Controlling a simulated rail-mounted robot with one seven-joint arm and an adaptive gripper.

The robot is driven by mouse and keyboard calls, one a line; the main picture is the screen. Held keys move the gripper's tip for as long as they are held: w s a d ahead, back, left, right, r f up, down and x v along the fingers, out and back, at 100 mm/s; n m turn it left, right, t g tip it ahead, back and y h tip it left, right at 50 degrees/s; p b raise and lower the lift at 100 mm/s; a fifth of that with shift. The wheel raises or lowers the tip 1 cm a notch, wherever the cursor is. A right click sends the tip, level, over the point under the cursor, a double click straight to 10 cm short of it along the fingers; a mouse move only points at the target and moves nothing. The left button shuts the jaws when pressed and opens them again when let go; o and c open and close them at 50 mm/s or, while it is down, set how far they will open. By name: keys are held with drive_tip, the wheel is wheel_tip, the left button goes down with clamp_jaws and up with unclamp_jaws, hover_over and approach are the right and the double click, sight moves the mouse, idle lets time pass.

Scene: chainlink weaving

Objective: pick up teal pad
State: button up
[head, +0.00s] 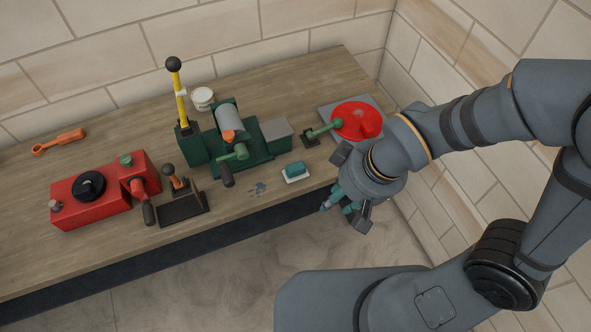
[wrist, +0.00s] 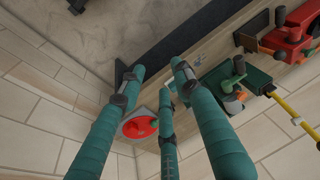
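The teal pad (head: 294,168) is a small block lying on a white plate (head: 297,179) near the front edge of the bench. My gripper (head: 343,207) is to the right of the pad in the head view, beside the bench's front right edge and apart from the pad. In the wrist view my gripper (wrist: 160,76) shows teal fingers spread apart with nothing between them. I cannot make out the pad in the wrist view; a finger may hide it.
A red turntable (head: 352,121) stands at the bench's right end, with a green lever beside it. A green machine (head: 240,145) with a tall yellow lever (head: 181,106) stands behind and left. A red box (head: 92,197) is farther left. Tiled walls (head: 440,50) close the right corner.

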drive_tip(key=o, duration=0.6)
drive_tip(key=shift+c, duration=0.2)
drive_tip(key=shift+a, duration=0.1)
